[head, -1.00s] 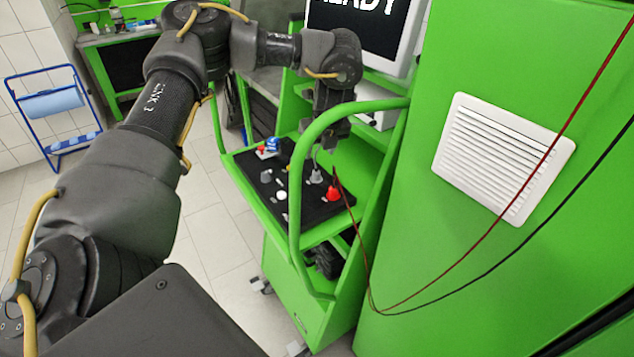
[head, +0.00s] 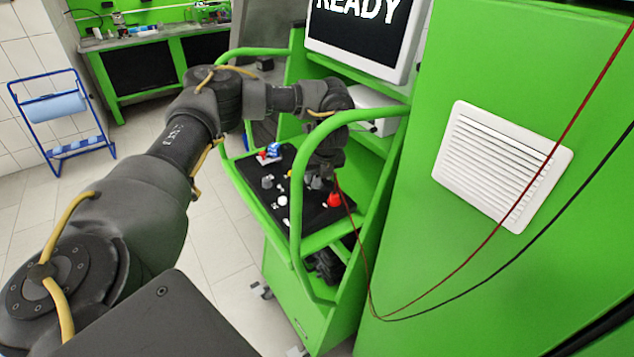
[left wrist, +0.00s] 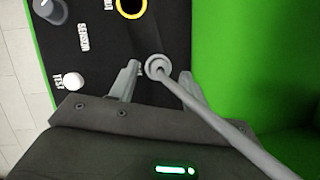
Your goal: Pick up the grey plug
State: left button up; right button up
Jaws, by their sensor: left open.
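The grey plug (left wrist: 157,66) shows in the left wrist view as a round grey end with a grey cable running to the lower right. It sits at the black panel (left wrist: 95,45). My left gripper (left wrist: 158,71) is open, with one finger on each side of the plug; I cannot tell whether either finger touches it. In the head view my left gripper (head: 322,172) is low over the panel, and the grey plug (head: 315,183) is partly hidden beneath it. My right gripper is not in view.
A red button (head: 334,200), a white knob (head: 282,200) and a dark grey knob (head: 267,182) are on the panel. A green rail (head: 296,190) curves up in front of it. Red and black cables hang at the right. A monitor (head: 360,35) stands behind.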

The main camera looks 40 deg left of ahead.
pick_arm(q)
jog(key=shift+x, duration=0.75)
jog(key=shift+s+r, duration=0.1)
jog(key=shift+c, duration=0.2)
jog(key=c, duration=0.9)
